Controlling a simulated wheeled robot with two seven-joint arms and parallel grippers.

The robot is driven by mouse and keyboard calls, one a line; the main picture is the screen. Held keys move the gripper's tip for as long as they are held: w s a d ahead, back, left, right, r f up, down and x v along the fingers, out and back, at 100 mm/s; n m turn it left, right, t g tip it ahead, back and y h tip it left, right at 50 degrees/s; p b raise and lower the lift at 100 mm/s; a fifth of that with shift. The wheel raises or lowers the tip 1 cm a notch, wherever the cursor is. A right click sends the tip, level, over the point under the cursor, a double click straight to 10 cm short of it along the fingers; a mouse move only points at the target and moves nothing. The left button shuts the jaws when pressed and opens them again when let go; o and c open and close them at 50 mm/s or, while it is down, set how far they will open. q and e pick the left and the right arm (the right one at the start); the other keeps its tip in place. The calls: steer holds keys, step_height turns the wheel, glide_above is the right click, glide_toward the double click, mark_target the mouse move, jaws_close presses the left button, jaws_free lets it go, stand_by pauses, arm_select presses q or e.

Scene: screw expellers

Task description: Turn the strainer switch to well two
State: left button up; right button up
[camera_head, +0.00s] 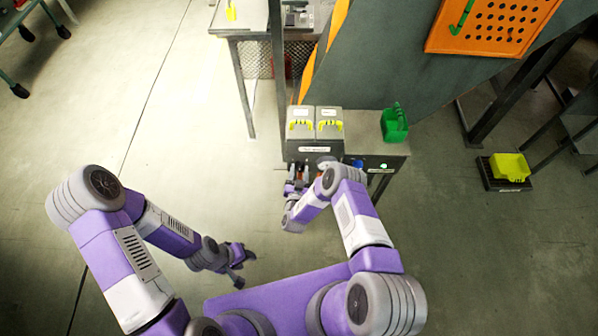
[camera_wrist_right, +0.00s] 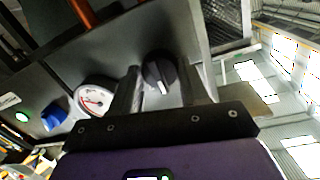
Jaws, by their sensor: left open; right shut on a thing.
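The strainer switch appears to be the black round knob (camera_wrist_right: 160,72) with a white pointer mark, on the grey panel in the right wrist view. My right gripper (camera_wrist_right: 158,85) has one finger on each side of it and is shut on it. In the wrist view the white mark points down, towards the gripper. In the head view my right gripper (camera_head: 297,182) is at the front of the grey machine (camera_head: 312,154), and the knob is hidden there. My left gripper (camera_head: 240,264) is open and empty, low over the floor and away from the machine.
Beside the knob are a round white gauge (camera_wrist_right: 95,98), a blue knob (camera_wrist_right: 54,118) and a lit green light (camera_wrist_right: 22,117). Two grey boxes with yellow handles (camera_head: 330,126) and a green container (camera_head: 395,124) sit on the machine. Open floor (camera_head: 190,130) lies to the left.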

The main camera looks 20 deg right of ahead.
steer(key=m+y, duration=0.1)
steer(key=m, duration=0.7)
stand_by(0.7)
steer(key=o, duration=1.1)
steer(key=shift+r, duration=0.1)
steer(key=shift+c, duration=0.2)
steer(key=shift+s, duration=0.1)
steer(key=p+v, duration=0.2)
steer(key=v, duration=0.5)
steer(key=shift+s, duration=0.25)
